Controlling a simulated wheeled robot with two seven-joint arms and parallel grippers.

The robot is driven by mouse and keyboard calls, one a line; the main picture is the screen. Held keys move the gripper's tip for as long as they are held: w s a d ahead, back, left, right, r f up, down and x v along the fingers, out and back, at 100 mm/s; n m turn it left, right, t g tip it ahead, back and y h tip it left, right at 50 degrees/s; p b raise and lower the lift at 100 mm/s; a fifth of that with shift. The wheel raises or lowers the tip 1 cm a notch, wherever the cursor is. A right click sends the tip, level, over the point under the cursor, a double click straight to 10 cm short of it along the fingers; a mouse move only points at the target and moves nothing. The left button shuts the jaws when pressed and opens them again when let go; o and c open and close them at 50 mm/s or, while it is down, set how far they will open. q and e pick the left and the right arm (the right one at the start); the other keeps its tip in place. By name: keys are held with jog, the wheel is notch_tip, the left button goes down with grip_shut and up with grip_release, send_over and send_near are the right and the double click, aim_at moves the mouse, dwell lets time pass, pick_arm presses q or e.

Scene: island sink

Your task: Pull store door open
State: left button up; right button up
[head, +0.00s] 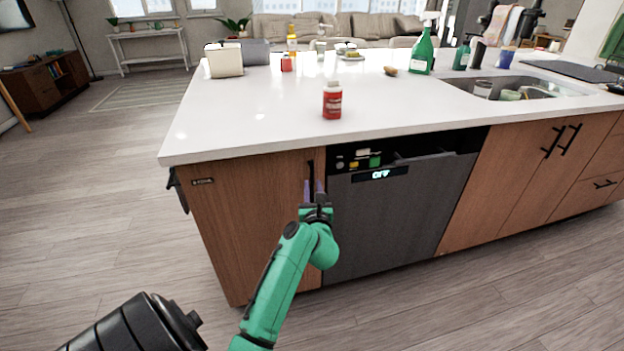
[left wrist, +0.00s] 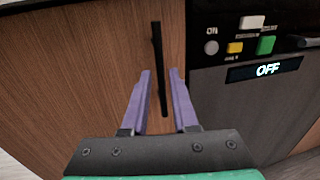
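The store door (head: 250,215) is the brown wooden cabinet front at the left end of the island, with a small label at its upper left. It looks shut. Its black vertical bar handle (left wrist: 157,60) is near the door's right edge. My left gripper (head: 313,186) is at the handle, and its purple fingers are open. In the left wrist view the fingers (left wrist: 162,80) stand on either side of the handle's lower part, with gaps showing. I cannot tell how deep the handle sits between them. My right gripper is not in view.
A dark dishwasher (head: 390,220) with an OFF display and coloured buttons adjoins the door on the right. The white countertop (head: 250,110) overhangs above, with a red and white bottle (head: 332,101) near its front edge. The floor (head: 120,220) to the left is clear.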

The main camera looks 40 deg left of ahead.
aim_at(312, 180)
pick_arm(q)
jog(key=x, duration=0.4)
jog(key=shift+w+a, duration=0.2)
grip_shut()
dwell(1.2)
